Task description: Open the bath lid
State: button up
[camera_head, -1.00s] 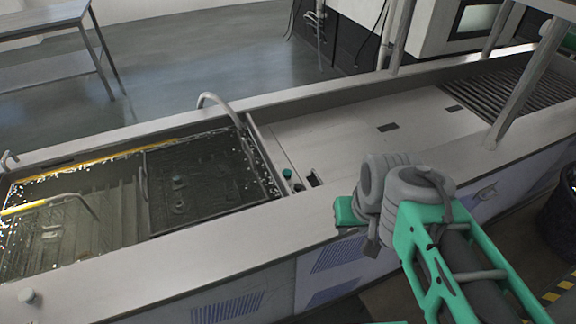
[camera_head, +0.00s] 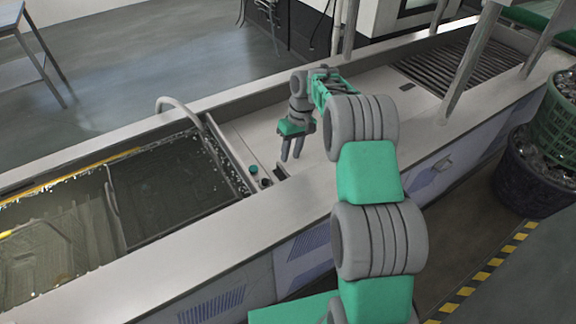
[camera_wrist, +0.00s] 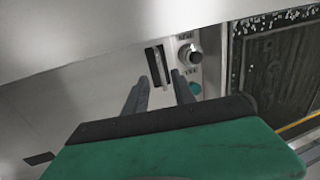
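The sunken bath (camera_head: 150,185) lies at the left of the counter, full of murky water. A dark-framed section with a curved handle (camera_head: 112,212) covers or divides its right part; I cannot tell if it is the lid. Right of the bath is a small control panel with a green button (camera_head: 252,169), a dark knob (camera_wrist: 189,54) and a slot with a thin lever (camera_wrist: 158,66). The green button also shows in the wrist view (camera_wrist: 195,88). My gripper (camera_head: 291,157) is open and empty above the counter, just beyond the panel. Its fingers point toward the slot in the wrist view (camera_wrist: 160,78).
The flat steel counter (camera_head: 350,90) is clear around the panel. A curved pipe (camera_head: 180,106) rises behind the bath. A slatted grate (camera_head: 460,58) and slanted posts (camera_head: 470,65) stand at the right. Baskets (camera_head: 560,120) stand on the floor at far right.

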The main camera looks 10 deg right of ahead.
aim_at(286, 173)
jog(key=f, duration=0.3)
jog(key=a+f+p, duration=0.1)
jog(key=f, duration=0.2)
jog(key=shift+s+a+f, duration=0.15)
jog(key=shift+s+f, duration=0.05)
jog(key=shift+f, duration=0.15)
grip_shut()
dwell(1.0)
